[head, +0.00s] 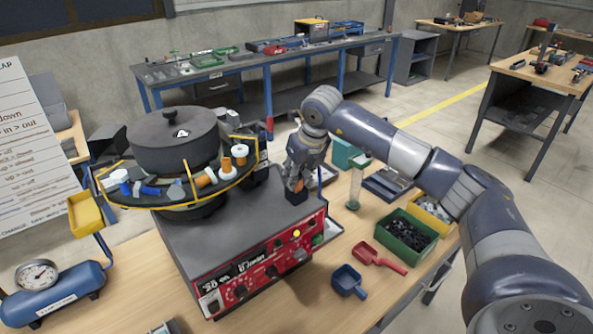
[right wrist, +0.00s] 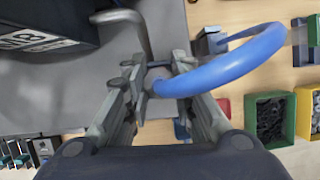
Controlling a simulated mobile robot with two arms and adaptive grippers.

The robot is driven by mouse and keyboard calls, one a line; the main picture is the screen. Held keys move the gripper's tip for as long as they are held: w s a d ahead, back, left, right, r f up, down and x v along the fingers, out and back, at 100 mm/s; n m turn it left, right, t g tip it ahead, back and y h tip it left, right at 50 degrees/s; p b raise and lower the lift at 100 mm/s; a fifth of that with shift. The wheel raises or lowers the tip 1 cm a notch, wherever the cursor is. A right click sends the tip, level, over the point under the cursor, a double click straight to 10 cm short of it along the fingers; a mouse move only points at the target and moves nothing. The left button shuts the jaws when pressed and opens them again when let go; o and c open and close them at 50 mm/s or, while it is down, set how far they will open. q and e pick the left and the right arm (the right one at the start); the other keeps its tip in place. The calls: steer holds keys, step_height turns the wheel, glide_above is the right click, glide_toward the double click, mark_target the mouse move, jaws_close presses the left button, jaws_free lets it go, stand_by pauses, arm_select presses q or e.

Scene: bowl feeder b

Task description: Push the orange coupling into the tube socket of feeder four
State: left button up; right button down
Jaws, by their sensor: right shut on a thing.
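My right gripper (head: 297,192) points down over the grey top of the feeder's base (head: 215,235), right of the black bowl feeder (head: 175,140). A blue hose (right wrist: 230,68) curves away to the right from between the fingers. I cannot make out the tube socket in either view. My left gripper is not in view.
The base has a red control panel (head: 262,268) with knobs. To the right are a green bin (head: 407,236) of dark parts, a red scoop (head: 377,257) and a blue scoop (head: 348,281). A blue tank with a gauge (head: 60,290) stands at front left.

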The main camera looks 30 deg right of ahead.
steer(key=shift+f, duration=0.1)
steer(key=shift+f, duration=0.15)
steer(key=c, duration=1.4)
jaws_free()
steer(key=shift+o, duration=0.2)
steer(key=shift+r, duration=0.5)
steer(key=b+v, duration=0.3)
steer(key=v, duration=0.8)
steer(key=shift+s+r, duration=0.2)
steer(key=shift+s, duration=0.05)
